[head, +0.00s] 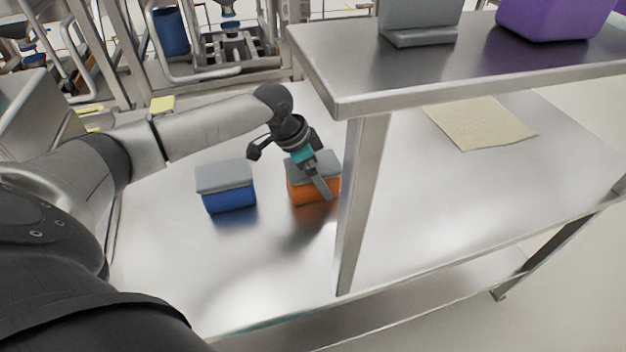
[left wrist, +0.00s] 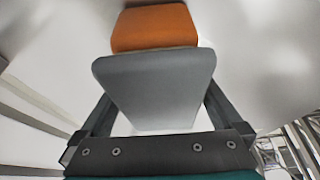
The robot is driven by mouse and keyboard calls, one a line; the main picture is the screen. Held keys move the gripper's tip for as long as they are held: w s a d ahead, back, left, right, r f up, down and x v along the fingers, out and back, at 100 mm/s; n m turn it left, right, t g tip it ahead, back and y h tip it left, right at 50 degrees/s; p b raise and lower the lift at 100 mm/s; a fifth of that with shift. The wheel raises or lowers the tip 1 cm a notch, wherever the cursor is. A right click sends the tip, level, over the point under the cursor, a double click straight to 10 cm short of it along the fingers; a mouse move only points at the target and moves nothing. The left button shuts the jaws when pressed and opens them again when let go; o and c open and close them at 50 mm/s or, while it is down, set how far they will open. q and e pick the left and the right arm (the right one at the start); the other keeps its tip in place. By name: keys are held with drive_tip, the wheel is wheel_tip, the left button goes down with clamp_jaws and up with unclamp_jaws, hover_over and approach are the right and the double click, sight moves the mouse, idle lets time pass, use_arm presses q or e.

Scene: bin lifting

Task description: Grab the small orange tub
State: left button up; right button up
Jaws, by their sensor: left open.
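The small orange tub (head: 302,193) with a grey lid stands on the metal table, just left of the shelf post. In the left wrist view its grey lid (left wrist: 155,75) fills the middle, with the orange side (left wrist: 154,27) beyond. My left gripper (head: 316,178) is at the tub, pointing down; one finger shows in front of its near side. In the left wrist view the open fingers lie on either side of the lid, their tips hidden behind it. I cannot tell whether they touch the tub. My right gripper is not in view.
A blue tub (head: 229,197) with a grey lid stands left of the orange one. A shelf post (head: 360,205) rises close on the right, carrying a raised shelf (head: 400,85) with a grey bin and a purple bin (head: 555,18). The table's front is clear.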

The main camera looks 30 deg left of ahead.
use_arm(q)
drive_tip(key=shift+c, duration=0.2)
drive_tip(key=c, duration=1.4)
drive_tip(key=shift+r, duration=0.1)
